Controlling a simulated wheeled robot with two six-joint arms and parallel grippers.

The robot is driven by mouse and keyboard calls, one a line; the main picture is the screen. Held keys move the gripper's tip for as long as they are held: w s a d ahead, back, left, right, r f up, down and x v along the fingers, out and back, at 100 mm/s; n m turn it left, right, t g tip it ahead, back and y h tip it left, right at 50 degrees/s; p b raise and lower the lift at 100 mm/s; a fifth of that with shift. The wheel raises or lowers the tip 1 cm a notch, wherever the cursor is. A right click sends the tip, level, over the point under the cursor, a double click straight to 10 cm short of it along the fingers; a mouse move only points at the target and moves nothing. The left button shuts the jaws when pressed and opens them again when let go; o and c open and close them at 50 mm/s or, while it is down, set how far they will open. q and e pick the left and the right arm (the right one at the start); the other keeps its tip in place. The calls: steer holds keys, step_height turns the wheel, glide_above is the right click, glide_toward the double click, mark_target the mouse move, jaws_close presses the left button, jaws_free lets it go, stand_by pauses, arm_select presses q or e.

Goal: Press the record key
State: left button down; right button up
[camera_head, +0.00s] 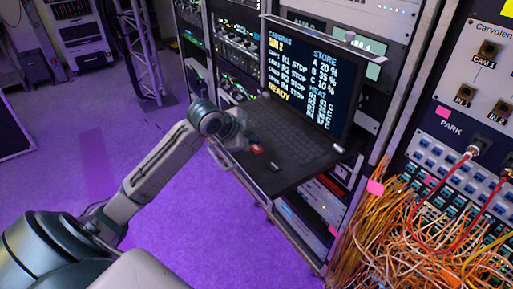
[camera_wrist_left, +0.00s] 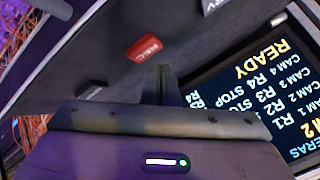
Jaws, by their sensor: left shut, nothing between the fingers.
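The red record key (camera_head: 257,149), marked REC, sits on the front left part of a dark keyboard shelf (camera_head: 290,180). In the left wrist view the red key (camera_wrist_left: 144,48) is just beyond my fingertips, and its label reads upside down. My left gripper (camera_head: 241,128) is over the shelf's left end, behind the key in the head view. In the left wrist view its fingers (camera_wrist_left: 159,72) are together and empty. I cannot tell whether they touch the shelf. The screen (camera_head: 308,85) behind shows several camera lines with STOP, and READY below. My right gripper is out of view.
A small dark key (camera_head: 274,166) lies to the right of the red one. Orange cables (camera_head: 400,240) tangle at the lower right, below a patch panel (camera_head: 450,175) with red leads. Racks stand behind the shelf. Purple floor (camera_head: 180,220) is open at left.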

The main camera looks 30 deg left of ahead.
arm_select(q)
steer(key=shift+f, duration=0.15)
stand_by(0.6)
steer(key=shift+f, duration=0.25)
stand_by(0.3)
steer(key=shift+f, duration=0.45)
stand_by(0.3)
steer(key=shift+r+p, duration=0.85)
steer(key=shift+p, duration=0.15)
